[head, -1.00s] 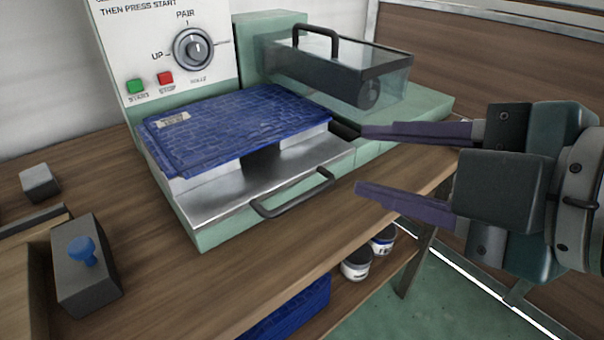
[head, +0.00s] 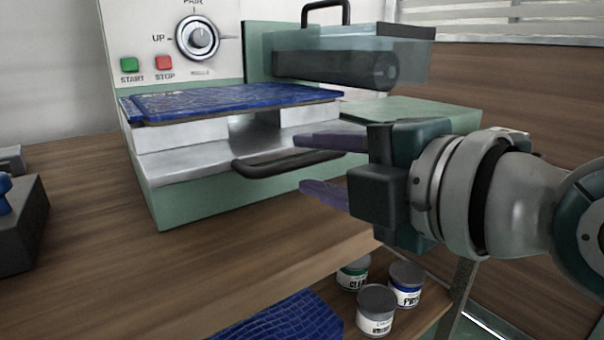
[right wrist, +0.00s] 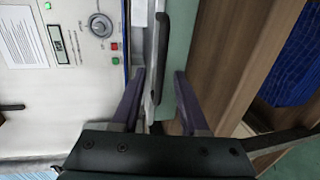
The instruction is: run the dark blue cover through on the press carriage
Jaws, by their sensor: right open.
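The dark blue cover (head: 225,98), with a crocodile-like texture, lies flat on top of the press carriage (head: 185,165). The carriage is a silver metal slide with a dark bar handle (head: 285,164) on its front. The handle also shows in the right wrist view (right wrist: 163,60). My right gripper (head: 300,163) is open at the handle, one finger above the bar and one below it. Whether the fingers touch the bar cannot be told. My left gripper is not in view.
The press panel has a green START button (head: 129,65), a red STOP button (head: 164,62) and a dial (head: 198,39). A roller under a clear guard (head: 345,65) stands right of the carriage. Jars (head: 376,308) and blue material (head: 285,318) are on the lower shelf.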

